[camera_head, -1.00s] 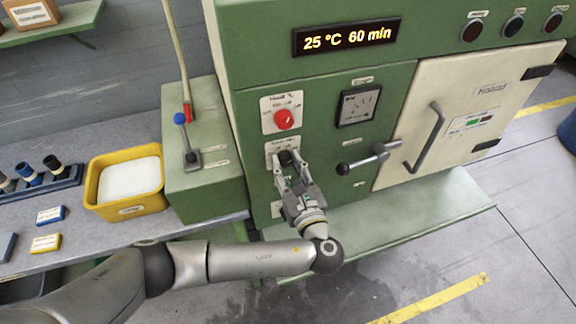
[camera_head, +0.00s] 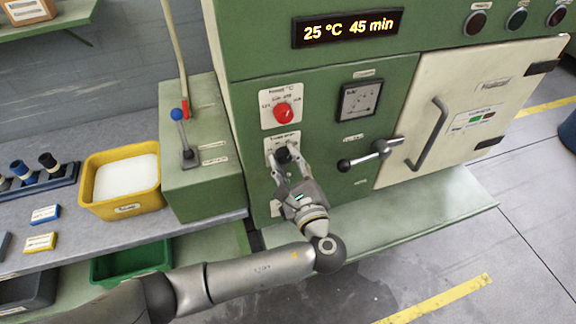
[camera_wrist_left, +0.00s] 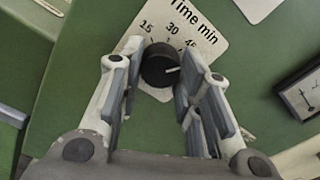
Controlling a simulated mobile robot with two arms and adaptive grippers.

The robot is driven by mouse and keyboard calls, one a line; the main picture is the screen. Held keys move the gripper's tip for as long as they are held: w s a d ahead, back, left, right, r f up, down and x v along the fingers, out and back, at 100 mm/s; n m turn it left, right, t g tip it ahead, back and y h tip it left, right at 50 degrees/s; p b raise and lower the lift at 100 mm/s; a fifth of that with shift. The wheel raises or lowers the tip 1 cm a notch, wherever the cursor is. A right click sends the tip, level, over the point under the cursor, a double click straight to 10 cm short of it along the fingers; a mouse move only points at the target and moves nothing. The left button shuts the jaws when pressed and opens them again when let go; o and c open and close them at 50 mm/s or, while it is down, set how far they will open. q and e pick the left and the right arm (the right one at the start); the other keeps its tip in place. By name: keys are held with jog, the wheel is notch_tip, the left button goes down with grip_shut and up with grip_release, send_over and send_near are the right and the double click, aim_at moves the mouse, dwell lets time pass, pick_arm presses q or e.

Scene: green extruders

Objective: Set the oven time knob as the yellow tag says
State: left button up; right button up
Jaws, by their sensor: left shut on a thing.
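The black time knob (camera_head: 283,155) sits on its white plate on the green oven front, below the red knob (camera_head: 283,113). My left gripper (camera_head: 284,163) is shut on the time knob. The left wrist view shows the black knob (camera_wrist_left: 160,65) between the fingers, with "Time min" and the marks 15, 30 and 45 on the plate. The knob's white pointer line points to the right, toward the 45 side. The oven display (camera_head: 348,28) reads 25 °C and 45 min. A yellow tag (camera_head: 40,242) lies on the bench; its writing is too small to read.
A blue tag (camera_head: 45,214) lies near the yellow one. A yellow bin (camera_head: 122,205) stands beside the green box with a blue-topped lever (camera_head: 181,130).

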pick_arm(q)
jog(key=n+b, duration=0.1)
jog(key=n, duration=0.1)
jog(key=n+b, duration=0.3)
jog(key=shift+f+n, duration=0.3)
jog(key=n+b, duration=0.2)
jog(key=n, duration=0.1)
jog(key=shift+r+b, duration=0.1)
jog(key=shift+b, duration=0.3)
jog(key=shift+r+n+b, duration=0.15)
jog(key=shift+n+b, duration=0.55)
jog(key=shift+n, duration=0.1)
jog(key=o, duration=1)
jog(key=shift+r, duration=0.1)
jog(key=shift+d, duration=0.1)
